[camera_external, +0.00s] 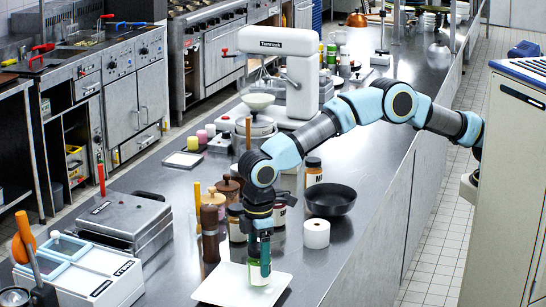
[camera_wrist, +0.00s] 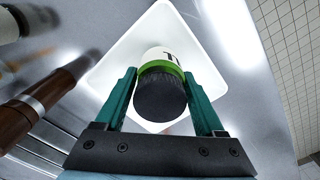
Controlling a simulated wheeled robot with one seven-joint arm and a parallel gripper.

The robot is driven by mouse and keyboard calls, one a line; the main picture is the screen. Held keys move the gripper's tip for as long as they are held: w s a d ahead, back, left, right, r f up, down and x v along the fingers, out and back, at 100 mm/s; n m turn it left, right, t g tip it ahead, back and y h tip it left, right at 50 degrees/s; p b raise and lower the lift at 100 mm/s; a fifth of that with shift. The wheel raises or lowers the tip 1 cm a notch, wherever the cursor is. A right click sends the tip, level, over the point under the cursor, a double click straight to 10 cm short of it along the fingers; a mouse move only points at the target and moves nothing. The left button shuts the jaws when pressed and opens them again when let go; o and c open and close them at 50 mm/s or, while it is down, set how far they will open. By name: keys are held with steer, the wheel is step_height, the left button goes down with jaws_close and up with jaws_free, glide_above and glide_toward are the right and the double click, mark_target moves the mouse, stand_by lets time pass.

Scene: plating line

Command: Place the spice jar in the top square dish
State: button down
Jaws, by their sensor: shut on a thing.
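The spice jar has a black lid, a green band and a white label; it shows in the wrist view (camera_wrist: 160,92) and as a green shape in the external view (camera_external: 255,276). My gripper (camera_external: 260,262) points down and is shut on the jar; its teal fingers flank the jar in the wrist view (camera_wrist: 162,80). The white square dish (camera_external: 215,289) is directly below the jar, and its rim surrounds the jar in the wrist view (camera_wrist: 110,70). I cannot tell whether the jar's base touches the dish. The fingers hide part of the jar.
A brown pepper mill (camera_external: 210,232) stands close left of my gripper, with jars behind it. A grey press (camera_external: 125,215) is at left. The counter right of the dish is clear.

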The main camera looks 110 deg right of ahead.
steer(key=shift+f, duration=0.75)
jaws_free()
steer(key=shift+f, duration=0.15)
